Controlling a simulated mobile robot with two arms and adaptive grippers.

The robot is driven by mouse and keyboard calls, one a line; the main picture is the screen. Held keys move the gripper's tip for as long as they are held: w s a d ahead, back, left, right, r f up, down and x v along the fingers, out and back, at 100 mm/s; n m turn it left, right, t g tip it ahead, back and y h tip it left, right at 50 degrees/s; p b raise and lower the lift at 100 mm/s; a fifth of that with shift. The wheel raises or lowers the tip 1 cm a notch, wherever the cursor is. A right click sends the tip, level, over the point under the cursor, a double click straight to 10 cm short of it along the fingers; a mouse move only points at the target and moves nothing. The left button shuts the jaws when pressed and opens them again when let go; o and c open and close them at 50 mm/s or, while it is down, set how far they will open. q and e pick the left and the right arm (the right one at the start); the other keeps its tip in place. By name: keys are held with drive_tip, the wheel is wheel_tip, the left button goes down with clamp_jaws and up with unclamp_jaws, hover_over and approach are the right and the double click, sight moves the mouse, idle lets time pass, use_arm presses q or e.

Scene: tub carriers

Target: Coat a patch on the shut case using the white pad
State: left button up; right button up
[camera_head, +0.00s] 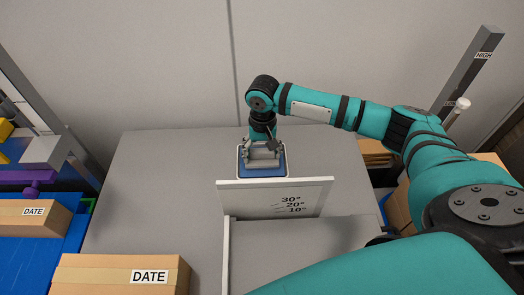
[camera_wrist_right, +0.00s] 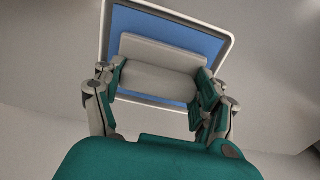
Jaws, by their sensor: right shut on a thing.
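My right gripper (camera_head: 262,154) is shut on a pale white-grey pad with a rounded grip. In the right wrist view the pad (camera_wrist_right: 158,66) sits between the two fingers (camera_wrist_right: 155,95). It is over the blue surface of a white-rimmed tray (camera_head: 240,165), which also shows in the wrist view (camera_wrist_right: 232,42). I cannot tell whether the pad touches the blue. A closed cardboard case (camera_head: 90,275) with a DATE label lies at the near left of the grey table. My left gripper is out of view.
An upright white board (camera_head: 250,200) with angle marks stands just in front of the tray, joined to a low side wall (camera_head: 226,255). Another DATE box (camera_head: 15,222) lies on a blue surface at left. Cardboard boxes (camera_head: 396,210) stand at right. The table's left middle is clear.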

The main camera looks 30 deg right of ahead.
sight(262, 150)
drive_tip(key=shift+s+f+p, duration=0.15)
drive_tip(key=shift+p, duration=0.2)
idle(1.3)
wheel_tip(262, 150, up, 7)
drive_tip(key=p, duration=0.9)
drive_tip(key=shift+p, duration=0.35)
idle(0.5)
